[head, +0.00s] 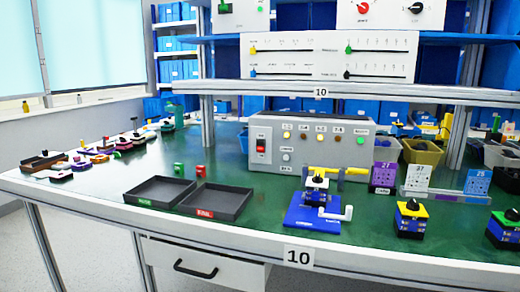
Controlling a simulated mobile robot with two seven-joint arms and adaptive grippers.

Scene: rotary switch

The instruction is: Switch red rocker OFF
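The red rocker (261,146) is on the left side of the front face of a grey control box (310,160), inside a dark frame. The box stands on the green worktable at the middle, below the shelf. The rocker is small in the head view, and I cannot tell which way it is tipped. Neither of my grippers is in view, and nothing covers the rocker.
Two black trays (222,186) lie on the left front of the table. A blue-based fixture with a yellow lever (335,171) stands in front of the box's right half. A shelf edge (360,91) runs above.

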